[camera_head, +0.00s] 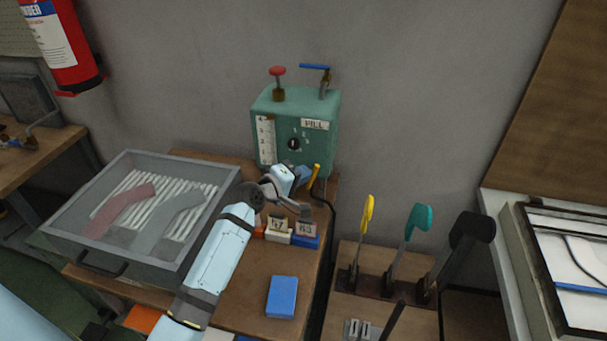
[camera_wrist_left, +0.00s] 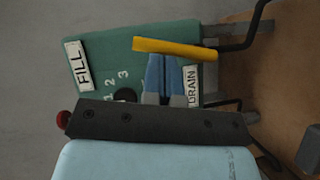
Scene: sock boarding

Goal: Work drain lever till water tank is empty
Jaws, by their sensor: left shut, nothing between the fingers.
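The green water tank (camera_head: 322,143) stands at the back of the bench, with a FILL label, a numbered dial and a pale gauge strip (camera_head: 266,139). The water level cannot be read. The yellow drain lever (camera_head: 315,176) is low at the tank's right side. In the left wrist view the lever (camera_wrist_left: 175,48) lies across just past my fingertips, near the DRAIN label (camera_wrist_left: 191,82). My left gripper (camera_head: 304,173) is shut and empty beside the lever; its fingers (camera_wrist_left: 162,58) reach up to it, and I cannot tell whether they touch. My right gripper is not in view.
A red knob (camera_head: 278,71) and a blue-handled valve (camera_head: 315,67) top the tank. A grey tray (camera_head: 82,251) with socks stands at left. Numbered blocks (camera_head: 279,225) and a blue block (camera_head: 282,297) lie on the bench. Yellow, teal and black levers (camera_head: 411,222) stand at right.

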